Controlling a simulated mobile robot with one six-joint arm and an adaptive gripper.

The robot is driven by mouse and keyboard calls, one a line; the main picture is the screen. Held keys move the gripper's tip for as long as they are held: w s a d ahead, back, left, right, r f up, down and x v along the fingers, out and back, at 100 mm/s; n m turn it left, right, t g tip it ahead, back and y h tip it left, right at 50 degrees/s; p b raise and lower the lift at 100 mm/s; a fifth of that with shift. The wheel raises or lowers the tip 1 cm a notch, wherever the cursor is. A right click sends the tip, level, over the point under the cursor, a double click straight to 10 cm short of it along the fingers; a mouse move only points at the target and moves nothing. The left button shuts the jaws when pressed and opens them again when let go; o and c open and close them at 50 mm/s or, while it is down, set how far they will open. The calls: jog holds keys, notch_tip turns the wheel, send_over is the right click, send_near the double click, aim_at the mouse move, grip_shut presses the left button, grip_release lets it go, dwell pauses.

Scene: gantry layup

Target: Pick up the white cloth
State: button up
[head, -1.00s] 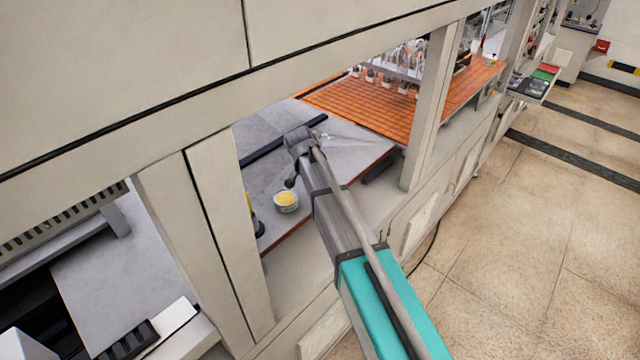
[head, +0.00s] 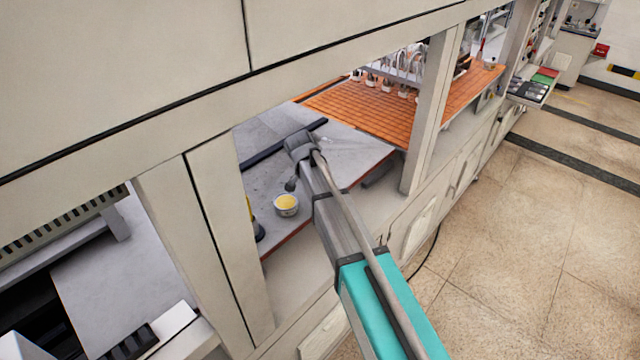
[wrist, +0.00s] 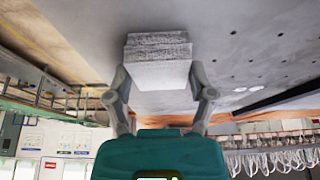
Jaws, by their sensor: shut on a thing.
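The white cloth (wrist: 158,52), a folded block with layered edges, is between the two fingers of my gripper (wrist: 158,80) in the wrist view. The fingers are shut on it from both sides. The grey table surface (wrist: 245,45) shows behind the cloth; I cannot tell how large any gap between them is. In the head view my arm's wrist is over the grey table (head: 352,150), and it hides the gripper and the cloth.
A white bowl with yellow contents (head: 286,205) and a dark brush-like tool (head: 291,184) are left of my arm. A pale post (head: 425,115) stands to the right, with an orange grid mat (head: 365,108) behind. An upper panel (head: 110,90) overhangs the bay.

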jog(key=shift+r, duration=0.1)
dwell(0.3)
notch_tip(320, 180, up, 3)
jog(key=p, duration=0.3)
jog(key=s+r+p, duration=0.9)
jog(key=s+p, duration=0.1)
jog(key=s, duration=0.4)
jog(key=shift+d+r, duration=0.35)
jog(key=shift+d, duration=0.05)
jog(key=shift+o, duration=1.3)
jog(key=c, duration=0.4)
jog(key=shift+o, duration=0.2)
